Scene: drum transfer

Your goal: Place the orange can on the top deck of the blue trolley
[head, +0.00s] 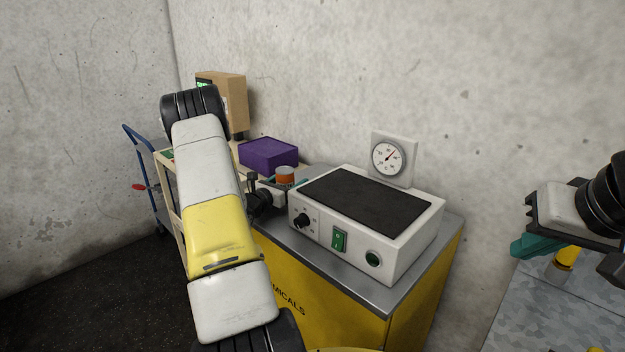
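The orange can (285,179), with a grey top, is at the back left of the yellow cabinet's steel top, beside the white instrument. My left gripper (284,185) is at the can, with a teal fingertip showing at its right side. The can and my arm hide the rest of the fingers, so I cannot tell whether they grip it. The blue trolley (154,190) is at the far left; its frame and handle show, but its top deck is not clearly visible. My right gripper (532,246) is at the right edge, away from the can, its teal fingers seen side-on.
The white instrument (425,225) with a black plate takes up most of the yellow cabinet (335,305). A grey patterned surface (545,310) with a yellow cylinder (566,258) is at lower right.

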